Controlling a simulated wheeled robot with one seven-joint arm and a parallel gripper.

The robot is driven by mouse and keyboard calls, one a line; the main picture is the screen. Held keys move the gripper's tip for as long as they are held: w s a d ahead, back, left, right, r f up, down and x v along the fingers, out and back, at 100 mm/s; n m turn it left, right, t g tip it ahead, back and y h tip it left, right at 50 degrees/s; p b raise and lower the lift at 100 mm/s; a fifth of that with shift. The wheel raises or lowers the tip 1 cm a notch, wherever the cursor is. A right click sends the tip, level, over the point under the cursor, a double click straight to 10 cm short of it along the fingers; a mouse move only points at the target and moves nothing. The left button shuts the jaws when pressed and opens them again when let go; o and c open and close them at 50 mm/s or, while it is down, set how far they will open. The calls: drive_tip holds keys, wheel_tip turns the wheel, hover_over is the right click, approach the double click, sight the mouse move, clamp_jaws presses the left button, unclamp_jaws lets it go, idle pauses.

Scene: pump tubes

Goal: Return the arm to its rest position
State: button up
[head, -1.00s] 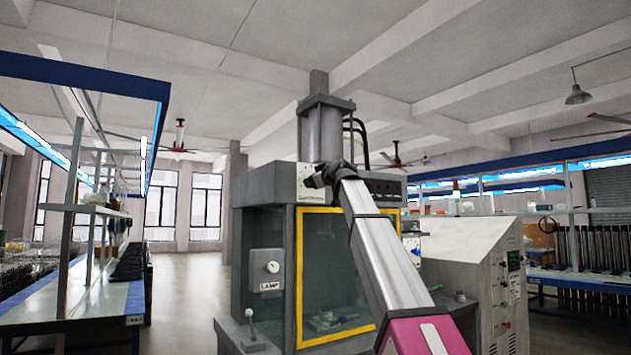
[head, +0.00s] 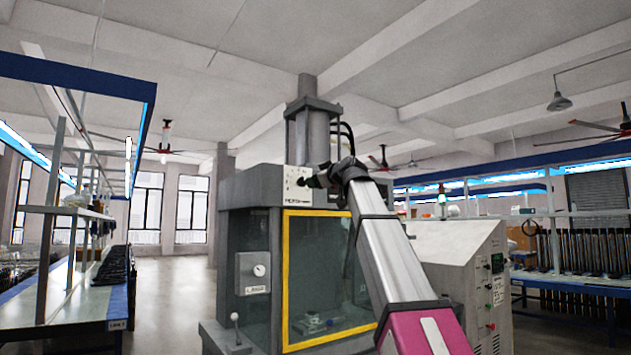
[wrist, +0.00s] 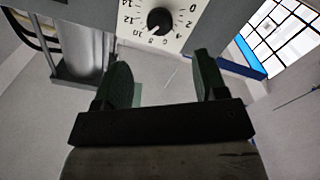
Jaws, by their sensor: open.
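My gripper (wrist: 162,78) is open in the wrist view. Its two dark green fingers stand apart with nothing between them. Beyond the fingertips, a white panel with a black dial (wrist: 161,20) and numbers shows at the top. In the head view my arm reaches up from the lower right, and my gripper (head: 312,180) is at the upper front of a grey machine (head: 258,190). The gripper's fingers are small and hard to make out there. Whether it touches the machine cannot be told.
The machine has a yellow-framed window (head: 287,280) and a small lever (head: 236,322). A white control cabinet (head: 455,245) stands to its right. A blue workbench (head: 85,310) is at left, with clear floor (head: 175,290) between. Another bench (head: 570,278) is at right.

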idle(0.3)
drive_tip(key=w+d+f+m+g+h, duration=0.2)
drive_tip(key=w+f, duration=0.1)
drive_tip(key=f, duration=1.1)
drive_tip(key=w+d+f+m+g+h, duration=0.1)
drive_tip(key=w+f+m, duration=0.1)
drive_tip(key=f, duration=1.2)
drive_tip(key=s+d+f+m+g+h, duration=0.1)
drive_tip(key=d+f+g, duration=0.1)
drive_tip(key=f, duration=1.1)
drive_tip(key=s+d+f+m+g+h, duration=0.2)
drive_tip(key=d+f, duration=0.1)
drive_tip(key=f, duration=1)
drive_tip(key=s+d+f+m+g+h, duration=0.15)
drive_tip(key=s+f, duration=0.35)
drive_tip(key=f, duration=0.6)
drive_tip(key=s+d+f+m+g+h, duration=0.1)
drive_tip(key=s+d+f+g, duration=0.3)
drive_tip(key=f, duration=0.6)
drive_tip(key=s+d+f+m+g+h, duration=0.1)
drive_tip(key=s+d+f+m+g, duration=0.1)
drive_tip(key=s+f, duration=1.5)
drive_tip(key=shift+s+d+m, duration=0.65)
drive_tip(key=shift+s+d, duration=0.1)
drive_tip(key=shift+d, duration=0.4)
